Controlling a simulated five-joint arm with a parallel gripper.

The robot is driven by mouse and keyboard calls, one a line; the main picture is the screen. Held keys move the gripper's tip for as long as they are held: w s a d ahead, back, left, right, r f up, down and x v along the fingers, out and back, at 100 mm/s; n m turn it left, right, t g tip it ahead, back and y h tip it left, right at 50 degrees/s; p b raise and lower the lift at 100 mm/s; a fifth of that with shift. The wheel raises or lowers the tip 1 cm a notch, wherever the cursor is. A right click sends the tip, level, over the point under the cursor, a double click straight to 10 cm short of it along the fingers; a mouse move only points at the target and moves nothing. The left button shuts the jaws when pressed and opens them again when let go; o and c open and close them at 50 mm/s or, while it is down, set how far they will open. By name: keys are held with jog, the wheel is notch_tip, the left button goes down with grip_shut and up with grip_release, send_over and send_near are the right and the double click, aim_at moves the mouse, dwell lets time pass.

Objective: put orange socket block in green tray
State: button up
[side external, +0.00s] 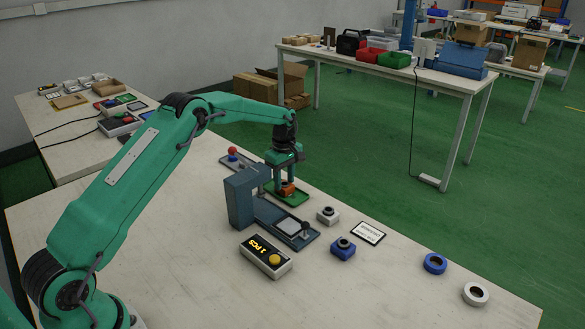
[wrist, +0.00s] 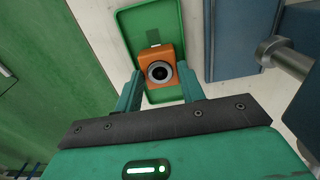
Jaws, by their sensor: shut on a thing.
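The orange socket block (wrist: 158,75) is a small orange cube with a round black socket on top. It also shows in the side view (side external: 287,188). My gripper (wrist: 160,88) is shut on it, with one finger on each side. The green tray (wrist: 130,20) is a shallow rectangle right beneath the block in the wrist view. In the side view the tray (side external: 301,199) lies on the table under my gripper (side external: 286,184). I cannot tell whether the block touches the tray floor. Part of the tray is hidden by my gripper.
A blue-grey press-like fixture (side external: 240,197) stands close beside the tray. A red-knobbed device (side external: 232,153) is behind.

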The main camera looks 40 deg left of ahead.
aim_at(284, 184)
jog(key=shift+f, duration=0.1)
jog(key=o, duration=1.1)
notch_tip(284, 184, up, 12)
jog(key=shift+r, duration=0.15)
dwell(0.7)
